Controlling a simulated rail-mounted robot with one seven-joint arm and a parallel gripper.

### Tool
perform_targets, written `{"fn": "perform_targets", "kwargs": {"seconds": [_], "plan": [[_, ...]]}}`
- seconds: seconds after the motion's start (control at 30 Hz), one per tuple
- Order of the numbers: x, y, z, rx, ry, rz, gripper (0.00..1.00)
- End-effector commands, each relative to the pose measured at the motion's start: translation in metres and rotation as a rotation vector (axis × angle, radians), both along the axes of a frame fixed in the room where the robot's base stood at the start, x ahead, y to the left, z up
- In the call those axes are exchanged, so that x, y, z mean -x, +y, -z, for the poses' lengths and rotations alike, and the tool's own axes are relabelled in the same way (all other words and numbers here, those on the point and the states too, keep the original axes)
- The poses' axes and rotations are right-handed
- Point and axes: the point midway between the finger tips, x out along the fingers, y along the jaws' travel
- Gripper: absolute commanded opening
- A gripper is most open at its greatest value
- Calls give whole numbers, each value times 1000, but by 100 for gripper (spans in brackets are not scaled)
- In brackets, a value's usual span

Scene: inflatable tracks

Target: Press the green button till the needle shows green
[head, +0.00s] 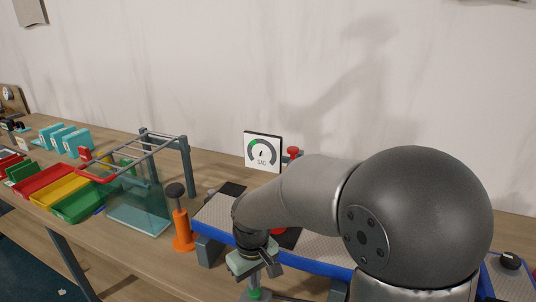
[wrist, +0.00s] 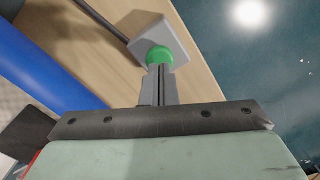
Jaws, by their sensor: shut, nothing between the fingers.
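The green button (wrist: 158,55) is a round cap on a grey square box in the wrist view. It also shows low in the head view (head: 255,294), below my gripper (head: 254,283). In the wrist view my gripper (wrist: 160,70) is shut and empty, its fingertips overlapping the button's near edge. I cannot tell whether they touch it. The gauge (head: 262,151) is a white square panel standing behind the table's blue-edged track. Its dark needle points nearly straight up, and the green part of its arc is at the left.
A blue tube (wrist: 50,62) runs beside the button box at the left. An orange pump (head: 182,228) with a black knob stands left of my arm. Red, yellow and green trays (head: 78,203) and a metal rack (head: 150,150) are further left. A black knob (head: 510,260) is at the far right.

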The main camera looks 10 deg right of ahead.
Motion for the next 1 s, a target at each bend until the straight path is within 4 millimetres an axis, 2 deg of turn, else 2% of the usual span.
{"fn": "perform_targets", "kwargs": {"seconds": [0.37,1.0], "plan": [[0,0,1,0,0,0,0],[0,0,20,0,0,0,0]]}}
